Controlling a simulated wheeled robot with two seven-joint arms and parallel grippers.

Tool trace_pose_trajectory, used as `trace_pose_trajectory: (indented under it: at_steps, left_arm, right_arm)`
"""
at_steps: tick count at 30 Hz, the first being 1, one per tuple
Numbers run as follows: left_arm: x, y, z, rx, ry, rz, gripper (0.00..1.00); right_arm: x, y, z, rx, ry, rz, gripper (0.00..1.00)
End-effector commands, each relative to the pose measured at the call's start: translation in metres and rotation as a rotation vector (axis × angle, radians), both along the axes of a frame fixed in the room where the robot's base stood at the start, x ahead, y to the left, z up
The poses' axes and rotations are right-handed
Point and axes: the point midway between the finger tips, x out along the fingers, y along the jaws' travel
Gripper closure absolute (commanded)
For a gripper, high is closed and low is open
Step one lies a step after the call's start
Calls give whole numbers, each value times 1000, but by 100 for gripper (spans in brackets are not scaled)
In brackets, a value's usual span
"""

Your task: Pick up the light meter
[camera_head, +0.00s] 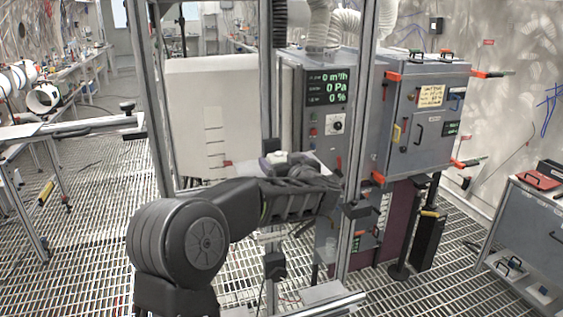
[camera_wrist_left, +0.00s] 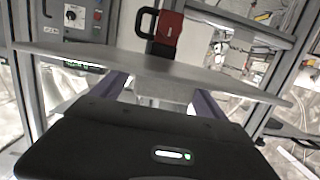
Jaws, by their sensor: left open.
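A red and black device with a black loop handle (camera_wrist_left: 166,32), which I take to be the light meter, stands on a thin grey shelf board (camera_wrist_left: 220,80) in the left wrist view. I cannot pick it out with certainty in the head view. My left gripper (camera_wrist_left: 163,88) is open, with its two purplish fingers apart near the board's front edge. The device is beyond the fingers, apart from them. In the head view my left arm reaches in front of the steel frame, hiding part of the shelf area. My right gripper is not in view.
Upright metal posts (camera_head: 268,75) stand close to my left arm. A grey cabinet with a lit display (camera_head: 327,88) and a grey box with orange-capped corners (camera_head: 428,125) stand behind. A grey cart (camera_head: 535,225) is at right. Open grating floor lies at left.

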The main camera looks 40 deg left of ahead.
Motion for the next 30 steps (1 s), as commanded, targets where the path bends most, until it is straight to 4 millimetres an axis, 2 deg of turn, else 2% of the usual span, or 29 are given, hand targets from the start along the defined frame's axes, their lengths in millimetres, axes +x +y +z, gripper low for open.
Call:
trace_pose_trajectory:
  at_steps: [3, 20, 30]
  left_arm:
    - [3, 5, -1, 1, -1, 0, 16]
    - [3, 4, -1, 0, 0, 0, 16]
    - [3, 4, -1, 0, 0, 0, 44]
  right_arm:
    - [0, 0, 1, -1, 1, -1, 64]
    - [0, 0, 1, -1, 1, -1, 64]
    - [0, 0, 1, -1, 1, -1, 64]
